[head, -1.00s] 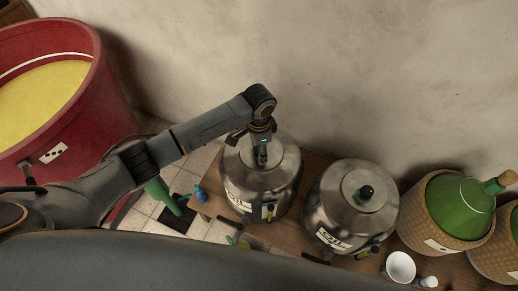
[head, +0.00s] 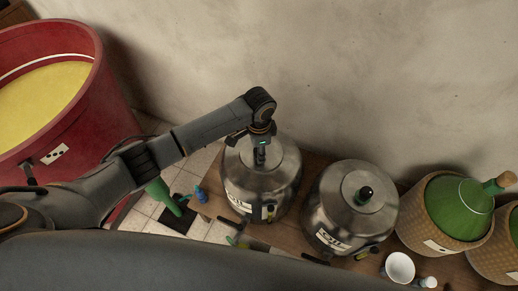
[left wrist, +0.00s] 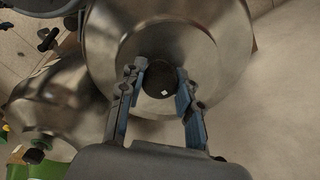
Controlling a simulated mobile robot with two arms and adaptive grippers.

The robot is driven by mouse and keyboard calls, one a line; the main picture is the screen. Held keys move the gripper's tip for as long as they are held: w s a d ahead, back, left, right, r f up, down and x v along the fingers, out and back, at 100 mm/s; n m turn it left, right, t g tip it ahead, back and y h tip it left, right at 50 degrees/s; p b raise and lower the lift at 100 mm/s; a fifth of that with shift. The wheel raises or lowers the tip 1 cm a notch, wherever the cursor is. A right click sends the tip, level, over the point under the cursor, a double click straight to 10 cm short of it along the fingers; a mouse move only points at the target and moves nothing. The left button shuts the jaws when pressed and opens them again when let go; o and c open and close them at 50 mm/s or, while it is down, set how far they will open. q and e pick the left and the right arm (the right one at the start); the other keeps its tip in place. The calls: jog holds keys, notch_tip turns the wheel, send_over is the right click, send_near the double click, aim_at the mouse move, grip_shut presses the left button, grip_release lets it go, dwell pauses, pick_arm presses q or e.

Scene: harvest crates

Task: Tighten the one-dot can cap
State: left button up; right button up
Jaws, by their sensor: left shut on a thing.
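The left metal can (head: 283,183) stands on the wooden bench, with a black cap in its domed lid; the gripper hides this cap in the head view. In the left wrist view the dark cap (left wrist: 158,84) shows a single small white mark on top. My left gripper (head: 260,157) points down at the cap. Its two fingers, also in the left wrist view (left wrist: 160,92), are shut on the cap from both sides. The cap sits at the can's neck. My right gripper is not in view.
A second metal can (head: 337,212) with a black cap (head: 365,193) stands to the right. Wicker-wrapped green demijohns (head: 465,201) and a white cup (head: 400,266) are farther right. A red tub (head: 98,95) of yellow liquid is at left. The wall is close behind.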

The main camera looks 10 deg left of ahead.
pick_arm(q)
jog(key=m+p, duration=0.2)
jog(key=m, duration=0.1)
jog(key=shift+r, duration=0.2)
jog(key=m+p, duration=0.1)
jog(key=m, duration=0.3)
jog(key=shift+f+m, duration=0.1)
jog(key=shift+m, duration=0.2)
jog(key=m+p, duration=0.1)
jog(key=m, duration=0.8)
jog(key=shift+w+m, duration=0.1)
jog(key=shift+m, duration=0.3)
jog(key=o, duration=1.2)
notch_tip(320, 180, up, 12)
